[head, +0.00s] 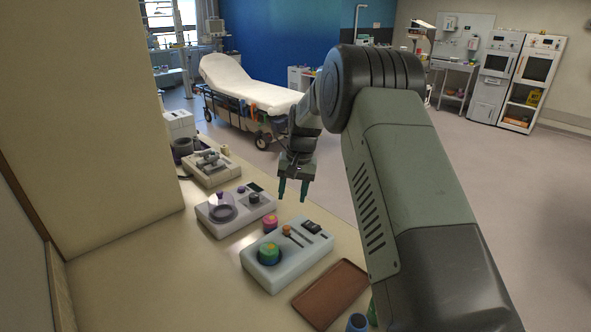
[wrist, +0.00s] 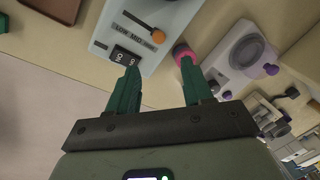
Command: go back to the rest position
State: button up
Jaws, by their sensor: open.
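My gripper (head: 293,190) hangs from the arm in the head view, fingers pointing down, at the right edge of the counter. Its two green fingers are apart with nothing between them. In the wrist view the gripper (wrist: 154,88) is open above the counter, with a white device (wrist: 148,28) beyond its fingertips.
A brown tray (head: 331,293) lies at the front of the counter, near a blue cup (head: 357,322). A second device (head: 234,209) with purple parts and a third device (head: 209,168) stand farther back. A stretcher (head: 247,95) stands beyond. Bare counter lies at front left.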

jog(key=s+d+r+t, duration=0.1)
jog(key=s+d+r, duration=0.2)
jog(key=s+r, duration=0.4)
jog(key=s+d+r+t+h, duration=0.1)
jog(key=s+d+r, duration=0.3)
jog(key=r, duration=0.5)
jog(key=s+d+r+t, duration=0.1)
jog(key=s+r, duration=0.5)
jog(key=r, duration=0.2)
jog(key=s+d+t, duration=0.1)
jog(key=s+d, duration=0.2)
jog(key=s, duration=0.8)
jog(key=s+d+r+t, duration=0.1)
jog(key=s+d, duration=0.2)
jog(key=s, duration=0.9)
jog(key=shift+h, duration=0.4)
